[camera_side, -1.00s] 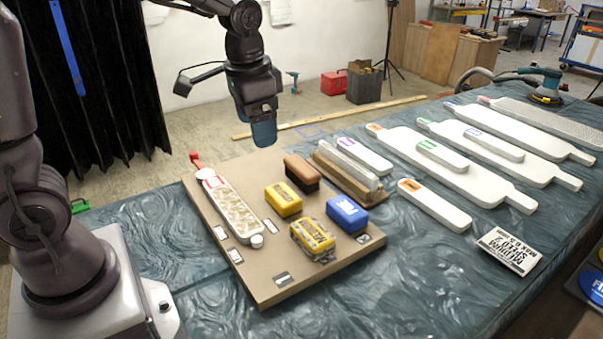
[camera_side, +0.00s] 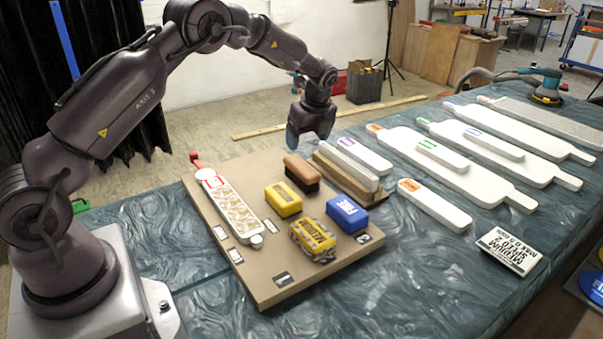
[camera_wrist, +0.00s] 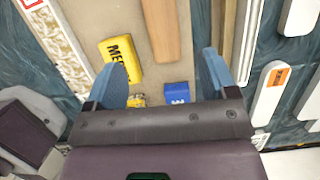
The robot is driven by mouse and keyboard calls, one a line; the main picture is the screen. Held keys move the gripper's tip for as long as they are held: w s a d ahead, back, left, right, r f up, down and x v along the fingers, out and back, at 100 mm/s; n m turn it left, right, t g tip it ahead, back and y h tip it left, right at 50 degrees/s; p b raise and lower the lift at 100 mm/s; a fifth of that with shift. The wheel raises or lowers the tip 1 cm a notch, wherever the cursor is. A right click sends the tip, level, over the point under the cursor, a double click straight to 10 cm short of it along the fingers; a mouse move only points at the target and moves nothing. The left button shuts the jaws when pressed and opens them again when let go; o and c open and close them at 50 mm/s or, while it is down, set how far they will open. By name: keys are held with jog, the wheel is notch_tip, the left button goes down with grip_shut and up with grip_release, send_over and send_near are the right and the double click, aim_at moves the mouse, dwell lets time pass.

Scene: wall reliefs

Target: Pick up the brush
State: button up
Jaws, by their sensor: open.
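The brush (camera_side: 302,173), a brown wooden block with dark bristles below, lies on the brown board, behind the yellow and blue blocks. In the wrist view its brown back (camera_wrist: 162,28) runs up from between my fingertips to the top edge. My gripper (camera_side: 309,138) has blue fingers and hangs above the board's back edge, close to the brush. In the wrist view my gripper (camera_wrist: 163,72) is open and empty, its fingers to either side of the brush's line. The gripper is apart from the brush, though the exact height gap is hard to tell.
A yellow block (camera_side: 283,199), a blue block (camera_side: 346,214) and a yellow-grey block (camera_side: 312,239) stand near the brush. A wooden holder with a pale bar (camera_side: 346,172) is close on its right. Long white boards (camera_side: 440,165) lie farther right. A patterned bar (camera_side: 230,207) lies left.

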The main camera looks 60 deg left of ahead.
aim_at(302, 165)
jog(key=x, duration=1.2)
jog(key=shift+w+a+f, duration=0.1)
jog(key=shift+w+f, duration=0.05)
jog(key=shift+f, duration=0.2)
dwell(0.4)
jog(key=c, duration=1)
jog(key=shift+c, duration=0.2)
jog(key=shift+r, duration=0.1)
